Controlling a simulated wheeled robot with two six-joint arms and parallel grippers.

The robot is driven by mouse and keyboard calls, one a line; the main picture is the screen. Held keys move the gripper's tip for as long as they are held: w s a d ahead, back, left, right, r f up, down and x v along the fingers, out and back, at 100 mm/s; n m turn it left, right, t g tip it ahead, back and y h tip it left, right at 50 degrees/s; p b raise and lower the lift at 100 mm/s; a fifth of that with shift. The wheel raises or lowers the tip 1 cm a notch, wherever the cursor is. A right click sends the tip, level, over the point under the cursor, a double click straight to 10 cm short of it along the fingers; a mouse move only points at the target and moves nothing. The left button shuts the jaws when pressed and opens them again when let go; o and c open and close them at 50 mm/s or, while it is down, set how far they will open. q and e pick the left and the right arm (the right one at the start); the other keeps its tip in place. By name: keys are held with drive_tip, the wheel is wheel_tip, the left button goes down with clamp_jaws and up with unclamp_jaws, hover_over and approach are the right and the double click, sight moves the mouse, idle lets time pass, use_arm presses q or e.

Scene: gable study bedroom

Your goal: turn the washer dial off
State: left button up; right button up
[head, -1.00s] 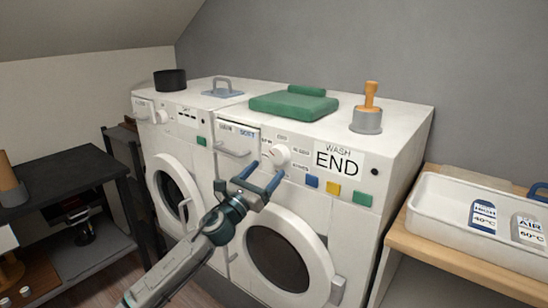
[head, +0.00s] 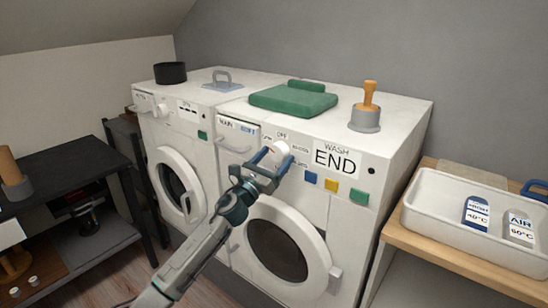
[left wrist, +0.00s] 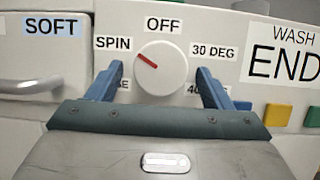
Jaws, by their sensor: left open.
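The washer (head: 345,222) is the white right-hand machine with the "WASH END" label. Its round white dial (head: 281,147) is on the front panel, partly hidden by my gripper in the head view. In the left wrist view the dial (left wrist: 170,78) shows whole, with its red mark pointing up-left at SPIN; OFF is printed above it. My left gripper (head: 272,161) is open in front of the dial. In the left wrist view its blue fingers (left wrist: 160,72) stand on either side of the dial, apart from it. My right gripper is not in view.
Buttons in blue, yellow and green (head: 331,185) sit right of the dial. A handled drawer (head: 238,136) is to its left, a round door (head: 318,262) below. A white tray (head: 470,240) stands at right.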

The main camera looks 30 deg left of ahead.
use_arm(q)
drive_tip(key=shift+c, duration=0.2)
drive_tip(key=c, duration=0.9)
drive_tip(key=shift+n, duration=0.4)
